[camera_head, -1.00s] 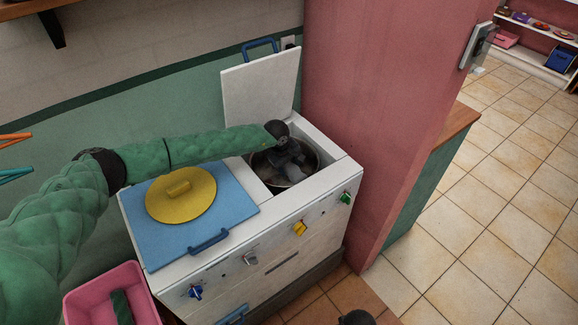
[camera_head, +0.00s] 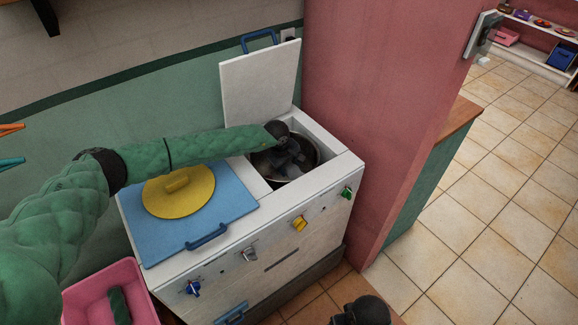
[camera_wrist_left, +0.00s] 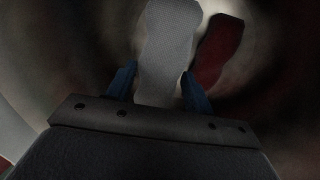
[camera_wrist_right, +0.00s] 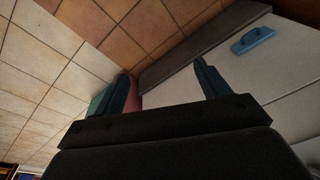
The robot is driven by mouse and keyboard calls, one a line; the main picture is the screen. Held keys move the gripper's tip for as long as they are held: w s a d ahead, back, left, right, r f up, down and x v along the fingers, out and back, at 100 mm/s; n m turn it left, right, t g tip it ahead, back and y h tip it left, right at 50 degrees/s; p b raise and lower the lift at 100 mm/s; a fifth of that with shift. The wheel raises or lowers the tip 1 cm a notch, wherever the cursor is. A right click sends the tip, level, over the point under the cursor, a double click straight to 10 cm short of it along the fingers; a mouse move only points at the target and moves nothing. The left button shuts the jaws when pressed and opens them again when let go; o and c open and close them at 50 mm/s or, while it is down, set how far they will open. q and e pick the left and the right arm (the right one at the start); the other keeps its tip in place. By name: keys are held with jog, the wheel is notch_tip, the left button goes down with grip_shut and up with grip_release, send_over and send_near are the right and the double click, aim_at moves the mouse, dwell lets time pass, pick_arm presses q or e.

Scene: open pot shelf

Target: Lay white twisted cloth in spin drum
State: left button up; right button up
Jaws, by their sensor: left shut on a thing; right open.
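The white twisted cloth (camera_wrist_left: 168,50) is between the blue fingers of my left gripper (camera_wrist_left: 157,88) in the left wrist view. My left gripper (camera_head: 290,160) is shut on it and reaches down into the round metal spin drum (camera_head: 314,158), on the right side of the white machine. The drum's dark curved inside wall (camera_wrist_left: 270,75) surrounds the cloth. A dark red twisted piece (camera_wrist_left: 218,50) lies in the drum beside the white cloth. My right gripper (camera_wrist_right: 168,85) is open and empty, low in front of the machine.
The drum's white lid (camera_head: 262,85) stands raised behind it. A blue lid (camera_head: 150,232) with a yellow disc (camera_head: 180,192) covers the machine's left side. A pink bin (camera_head: 85,300) holding a green piece stands at front left. A pink wall (camera_head: 375,100) rises at right.

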pick_arm(q)
jog(key=shift+f+b, duration=0.35)
jog(key=shift+f, duration=0.35)
jog(key=shift+f+b, duration=0.55)
jog(key=shift+b, duration=0.1)
jog(key=shift+f, duration=0.25)
pick_arm(e)
notch_tip(320, 180, up, 7)
jog(key=s, duration=0.2)
pick_arm(q)
jog(key=shift+f+b, duration=0.8)
jog(key=shift+b, duration=0.1)
jog(key=shift+f, duration=0.2)
pick_arm(e)
jog(key=shift+n+t+y, duration=0.3)
jog(key=shift+t+y, duration=0.2)
jog(key=shift+t, duration=0.1)
jog(key=w+a+f, duration=0.2)
jog(key=a+f, duration=0.1)
jog(key=shift+w+f, duration=0.1)
jog(key=shift+f, duration=0.1)
jog(key=shift+a, duration=0.1)
